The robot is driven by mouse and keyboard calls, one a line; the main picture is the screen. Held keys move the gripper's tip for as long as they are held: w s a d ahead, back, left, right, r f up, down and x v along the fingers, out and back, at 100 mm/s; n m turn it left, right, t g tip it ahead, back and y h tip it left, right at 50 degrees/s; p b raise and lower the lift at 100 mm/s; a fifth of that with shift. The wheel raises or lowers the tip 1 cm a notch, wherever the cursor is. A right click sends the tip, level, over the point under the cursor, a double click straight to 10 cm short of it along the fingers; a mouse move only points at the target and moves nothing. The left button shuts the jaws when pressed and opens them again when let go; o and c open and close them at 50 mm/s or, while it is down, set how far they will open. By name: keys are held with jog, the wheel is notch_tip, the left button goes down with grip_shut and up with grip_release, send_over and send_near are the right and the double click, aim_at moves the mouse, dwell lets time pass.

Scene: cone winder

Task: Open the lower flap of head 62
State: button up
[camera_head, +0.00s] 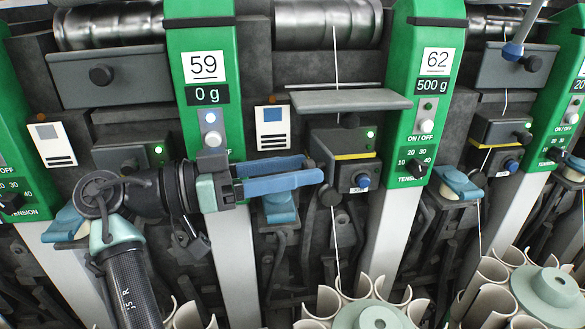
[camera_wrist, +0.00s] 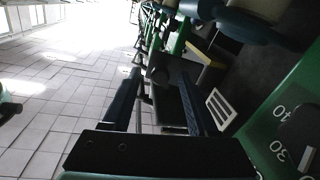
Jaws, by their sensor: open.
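The green panel of head 62 (camera_head: 430,75) shows 500 g, with a dial below. In the bay to its left, a grey upper flap (camera_head: 350,100) sticks out level. Below it is a dark box front (camera_head: 355,172) with a yellow stripe, a green light and a blue button. I take its front for the lower flap, but cannot be sure. My gripper (camera_head: 313,168) points right, with blue fingers open and tips by the box's left side. In the wrist view the fingers (camera_wrist: 158,80) are apart, with something dark between the tips. Whether they touch it I cannot tell.
The panel of head 59 (camera_head: 205,75) stands behind my wrist and shows 0 g. Closed upper flaps with knobs are at left (camera_head: 110,78) and right (camera_head: 500,70). Beige tubes (camera_head: 490,280) stand below. Tiled floor (camera_wrist: 60,90) lies open in the wrist view.

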jog(key=shift+a, duration=0.1)
jog(key=v, duration=1.2)
jog(key=shift+s+a, duration=0.2)
jog(key=shift+a, duration=0.15)
